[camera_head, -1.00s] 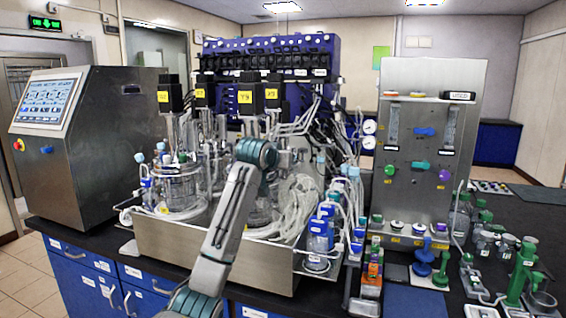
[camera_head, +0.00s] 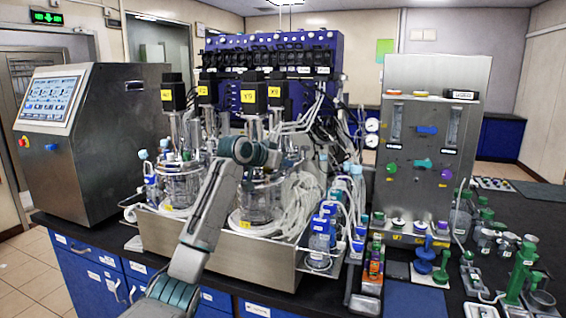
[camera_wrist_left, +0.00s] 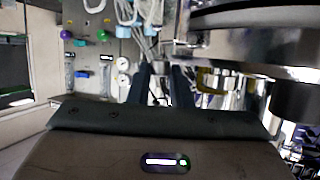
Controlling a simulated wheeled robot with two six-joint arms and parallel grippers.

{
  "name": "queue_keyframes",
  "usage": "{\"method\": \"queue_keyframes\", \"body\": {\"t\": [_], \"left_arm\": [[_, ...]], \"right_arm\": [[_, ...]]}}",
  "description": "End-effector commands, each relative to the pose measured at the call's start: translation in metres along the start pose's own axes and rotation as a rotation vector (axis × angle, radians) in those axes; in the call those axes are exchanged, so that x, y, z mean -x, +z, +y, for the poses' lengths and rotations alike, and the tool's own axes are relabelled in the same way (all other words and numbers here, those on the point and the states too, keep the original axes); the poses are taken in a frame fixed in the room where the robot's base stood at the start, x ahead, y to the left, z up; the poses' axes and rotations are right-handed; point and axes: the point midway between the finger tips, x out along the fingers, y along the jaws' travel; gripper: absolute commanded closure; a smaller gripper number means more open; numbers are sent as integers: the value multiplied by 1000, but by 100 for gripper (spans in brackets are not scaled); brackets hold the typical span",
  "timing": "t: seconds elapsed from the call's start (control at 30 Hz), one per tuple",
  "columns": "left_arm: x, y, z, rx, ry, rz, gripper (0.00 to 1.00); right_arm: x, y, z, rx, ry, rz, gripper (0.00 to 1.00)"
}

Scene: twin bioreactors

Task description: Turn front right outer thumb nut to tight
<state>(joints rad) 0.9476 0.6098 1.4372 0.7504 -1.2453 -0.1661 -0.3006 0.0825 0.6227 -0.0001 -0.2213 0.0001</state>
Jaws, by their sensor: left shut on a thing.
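The front right glass vessel (camera_head: 258,200) stands in the steel tray, with its metal head plate partly hidden behind my left wrist. My left gripper is at the head plate's level; its fingers are mostly hidden by the wrist in the head view. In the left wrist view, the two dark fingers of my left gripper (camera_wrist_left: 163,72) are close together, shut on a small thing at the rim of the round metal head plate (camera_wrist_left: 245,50). I take it to be the outer thumb nut, but it is too small and dark to see its turn. My right gripper is not in view.
The steel tray (camera_head: 215,255) holds both vessels, with motors (camera_head: 252,95) above them. Coiled clear tubing (camera_head: 300,205) and blue-capped bottles (camera_head: 320,238) crowd the right side. A steel panel with knobs (camera_head: 432,150) stands farther right. A console (camera_head: 90,150) is at left.

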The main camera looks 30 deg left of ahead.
Motion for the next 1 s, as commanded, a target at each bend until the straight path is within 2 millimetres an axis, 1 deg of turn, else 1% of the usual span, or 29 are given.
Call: {"method": "queue_keyframes", "body": {"t": [0.1, 0.13, 0.2, 0.23, 0.67, 0.87, 1.0], "left_arm": [[0, 0, 0, -1, -1, 1, 100], [0, 0, 0, -1, -1, 1, 76], [0, 0, 0, 0, -1, 1, 62], [0, 0, 0, 0, -1, 1, 60], [0, 1, 0, 3, -7, 0, 60], [-1, 2, 3, 30, -74, 0, 60], [-2, 2, 6, 67, -161, 0, 60]], "right_arm": [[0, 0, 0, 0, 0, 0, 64], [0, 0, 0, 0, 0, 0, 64], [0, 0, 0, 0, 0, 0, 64], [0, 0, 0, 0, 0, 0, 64], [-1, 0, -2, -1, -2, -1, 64], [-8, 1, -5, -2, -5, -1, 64], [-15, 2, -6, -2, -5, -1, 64]]}}
